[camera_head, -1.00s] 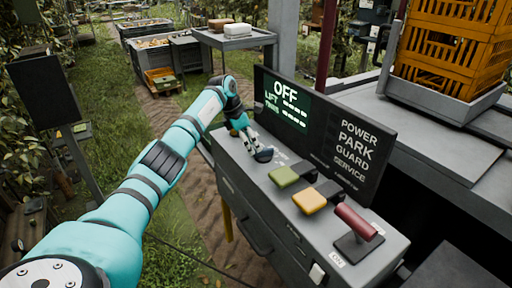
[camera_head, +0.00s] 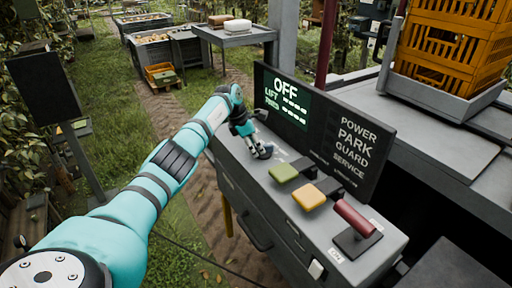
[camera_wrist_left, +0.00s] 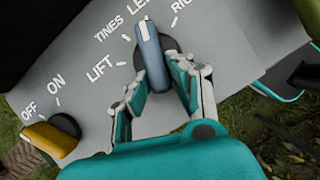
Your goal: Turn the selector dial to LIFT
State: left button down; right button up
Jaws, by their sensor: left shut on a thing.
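The selector dial (camera_wrist_left: 152,55) has a blue-grey bar handle with a white pointer end, on a dark round base. In the left wrist view its pointer end is up by the partly cut-off "LE" label, right of TINES; the LIFT label (camera_wrist_left: 99,70) is further left and lower. My left gripper (camera_wrist_left: 163,88) is shut on the dial, its two fingers at either side of the handle's near end. In the head view the left gripper (camera_head: 262,151) is low over the console top, and it largely hides the dial. My right gripper is not in view.
The grey console (camera_head: 237,172) also carries a green paddle (camera_head: 284,173), a yellow paddle (camera_head: 309,197) and a red lever (camera_head: 355,217). A display (camera_head: 288,102) behind reads OFF, LIFT and TINES. A yellow OFF/ON switch (camera_wrist_left: 50,139) is left of the dial. Orange crates (camera_head: 450,60) stand at right.

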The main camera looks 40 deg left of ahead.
aim_at(264, 157)
pick_arm(q)
jog(key=shift+r, duration=0.1)
